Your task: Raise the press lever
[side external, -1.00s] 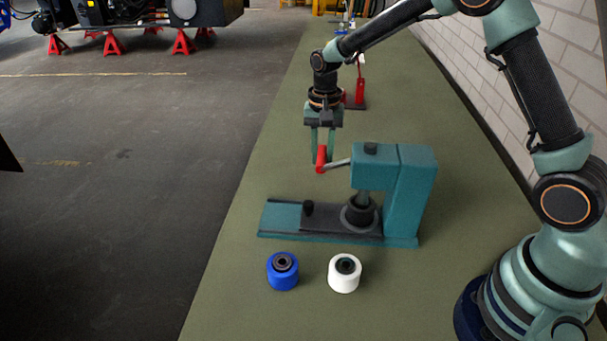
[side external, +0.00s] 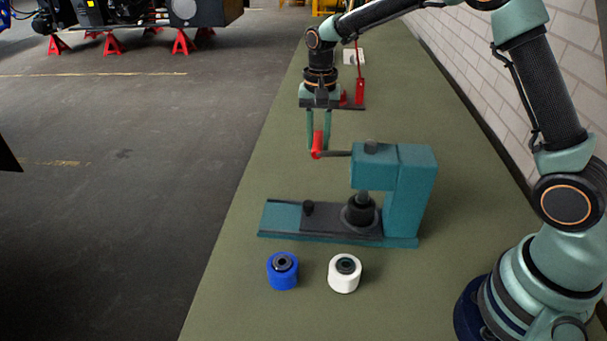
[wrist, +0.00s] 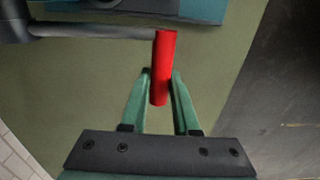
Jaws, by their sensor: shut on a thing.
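The teal press (side external: 418,190) stands on the green bench, with a dark base slide and a black cup-like part under its ram. Its lever (side external: 338,154) is a grey rod running left from the press head to a red handle (side external: 317,146). The lever looks about level. My gripper (side external: 318,148) points down and is shut on the red handle. In the wrist view the red handle (wrist: 164,62) stands between the two teal fingers, and the grey rod (wrist: 95,31) runs left from its far end towards the press.
A blue roller (side external: 283,275) and a white roller (side external: 345,276) stand on the bench in front of the press. A red upright tool (side external: 360,85) stands behind my gripper. A brick wall (side external: 500,70) borders the bench at the right. The bench left of the press is clear.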

